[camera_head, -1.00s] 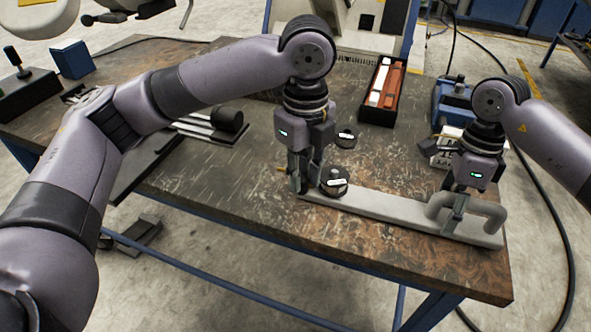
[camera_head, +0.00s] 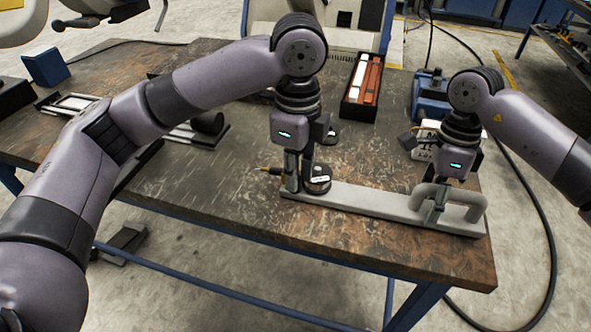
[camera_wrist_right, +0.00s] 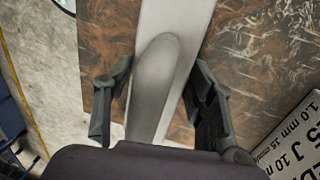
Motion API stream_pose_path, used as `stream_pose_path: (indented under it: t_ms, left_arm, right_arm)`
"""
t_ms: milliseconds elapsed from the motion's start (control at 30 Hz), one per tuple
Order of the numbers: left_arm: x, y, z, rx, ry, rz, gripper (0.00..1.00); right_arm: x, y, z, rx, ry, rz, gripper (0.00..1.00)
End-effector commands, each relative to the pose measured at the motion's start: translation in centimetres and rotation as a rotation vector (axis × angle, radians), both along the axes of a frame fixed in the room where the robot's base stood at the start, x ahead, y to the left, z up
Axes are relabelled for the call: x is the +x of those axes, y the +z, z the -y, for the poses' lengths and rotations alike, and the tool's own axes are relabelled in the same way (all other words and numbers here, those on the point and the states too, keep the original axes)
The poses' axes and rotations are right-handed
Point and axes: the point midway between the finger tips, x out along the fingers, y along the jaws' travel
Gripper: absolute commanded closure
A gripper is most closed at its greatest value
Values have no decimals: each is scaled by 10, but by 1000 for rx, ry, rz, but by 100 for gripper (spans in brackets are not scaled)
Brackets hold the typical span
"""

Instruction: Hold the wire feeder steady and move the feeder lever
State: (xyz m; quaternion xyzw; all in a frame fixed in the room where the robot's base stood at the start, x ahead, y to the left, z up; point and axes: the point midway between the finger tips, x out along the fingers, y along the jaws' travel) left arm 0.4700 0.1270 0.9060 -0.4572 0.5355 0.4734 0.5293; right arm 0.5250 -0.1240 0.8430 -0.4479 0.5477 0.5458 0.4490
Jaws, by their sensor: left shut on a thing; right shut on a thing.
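A long grey bar-shaped body (camera_head: 365,204), which I take for the wire feeder, lies along the table's front edge. Its right end carries a raised grey loop handle (camera_head: 477,197). My right gripper (camera_head: 440,197) is shut on this handle; the right wrist view shows a finger on each side of the grey handle (camera_wrist_right: 155,85). A dark round part (camera_head: 318,179) with a white label sits near the bar's left end. My left gripper (camera_head: 291,182) is shut beside it, on a part its fingers mostly hide, probably the lever. A thin brass-coloured tip (camera_head: 268,170) sticks out to its left.
The worn brown table (camera_head: 215,185) has free room left of the bar. A black tray (camera_head: 362,88) with red and white bars lies behind, near a blue device (camera_head: 430,95). A white labelled block (camera_head: 424,140) stands behind my right gripper. A black cable runs down the right.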

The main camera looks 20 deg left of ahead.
Motion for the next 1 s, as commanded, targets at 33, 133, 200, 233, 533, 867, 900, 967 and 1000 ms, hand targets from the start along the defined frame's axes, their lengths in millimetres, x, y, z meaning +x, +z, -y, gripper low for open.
stream_pose_path:
  t_ms: [33,133,200,233,533,867,900,967,1000]
  left_arm:
    - [1,1,3,-9,-2,4,100]
    - [0,1,2,-8,-3,4,76]
    - [0,1,2,-7,-2,3,72]
    - [0,1,2,-6,-2,3,70]
    - [0,0,1,-2,-1,2,60]
    - [1,21,1,-3,-1,4,60]
    - [2,30,2,-4,-2,6,60]
    - [2,42,1,-1,-1,7,60]
    - [2,49,1,0,-1,6,60]
  right_arm:
    - [-1,1,-4,7,8,0,100]
    - [-1,1,-4,8,8,0,100]
    - [-1,2,-3,8,8,0,100]
    - [-1,2,-3,6,7,0,100]
    - [0,2,-2,6,3,2,100]
    - [0,2,-1,4,1,2,100]
    - [0,2,-1,4,1,2,100]
    - [0,2,-1,4,1,2,100]
    - [0,2,-1,4,1,2,100]
